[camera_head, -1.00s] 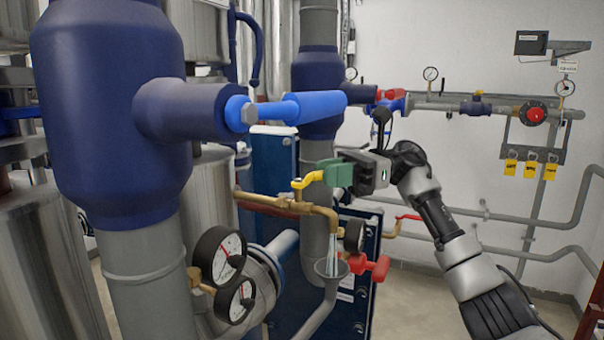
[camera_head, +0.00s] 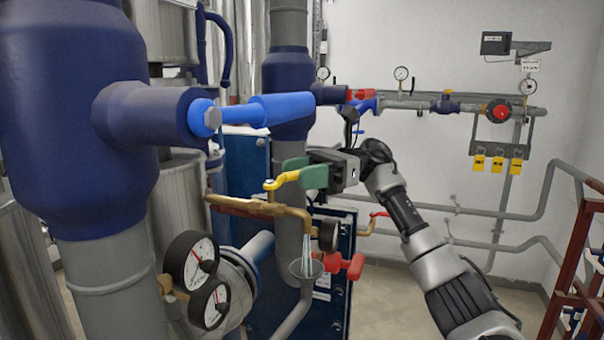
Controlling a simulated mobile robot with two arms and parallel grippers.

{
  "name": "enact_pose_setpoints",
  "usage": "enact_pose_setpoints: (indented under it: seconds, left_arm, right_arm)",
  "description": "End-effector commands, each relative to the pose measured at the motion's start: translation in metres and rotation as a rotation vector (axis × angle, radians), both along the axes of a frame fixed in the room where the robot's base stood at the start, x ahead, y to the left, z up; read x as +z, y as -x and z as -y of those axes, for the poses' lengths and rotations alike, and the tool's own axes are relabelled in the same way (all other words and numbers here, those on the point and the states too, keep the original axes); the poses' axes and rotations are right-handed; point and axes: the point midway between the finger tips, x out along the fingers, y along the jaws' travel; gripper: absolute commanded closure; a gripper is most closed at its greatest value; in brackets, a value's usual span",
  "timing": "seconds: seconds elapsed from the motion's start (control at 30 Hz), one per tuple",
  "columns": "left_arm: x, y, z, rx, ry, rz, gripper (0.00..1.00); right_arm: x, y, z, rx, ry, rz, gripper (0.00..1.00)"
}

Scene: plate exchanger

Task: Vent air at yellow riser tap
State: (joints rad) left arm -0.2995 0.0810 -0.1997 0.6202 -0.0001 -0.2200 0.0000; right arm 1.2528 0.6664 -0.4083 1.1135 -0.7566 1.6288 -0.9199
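The yellow tap handle (camera_head: 282,180) sits on a brass riser pipe (camera_head: 240,205) in the middle of the head view and slants up to the right. A thin clear stream (camera_head: 307,245) runs from the pipe's downturned end into a grey funnel (camera_head: 306,268). My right gripper (camera_head: 303,171) has green fingers, spread apart, with the end of the yellow handle between them. I cannot tell whether either finger touches the handle. My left gripper is not in view.
Two dial gauges (camera_head: 191,260) and a large blue valve body (camera_head: 75,120) stand at the left. A blue lever (camera_head: 285,107) lies above the tap. A red handle (camera_head: 343,265) is beside the funnel. A dark red frame (camera_head: 575,270) stands at the right.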

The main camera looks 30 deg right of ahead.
Motion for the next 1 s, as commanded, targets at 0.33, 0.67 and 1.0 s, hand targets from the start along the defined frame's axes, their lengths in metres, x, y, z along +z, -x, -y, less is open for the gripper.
enact_pose_setpoints:
  seconds: [0.33,0.67,1.0]
  left_arm:
    - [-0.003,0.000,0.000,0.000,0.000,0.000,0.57]
    - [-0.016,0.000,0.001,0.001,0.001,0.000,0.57]
    - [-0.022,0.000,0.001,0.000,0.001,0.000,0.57]
  right_arm:
    - [0.022,0.000,0.000,0.001,-0.001,0.005,0.52]
    - [0.069,0.044,0.030,-0.003,0.001,0.004,0.52]
    - [0.104,0.089,0.059,-0.001,0.001,0.002,0.52]
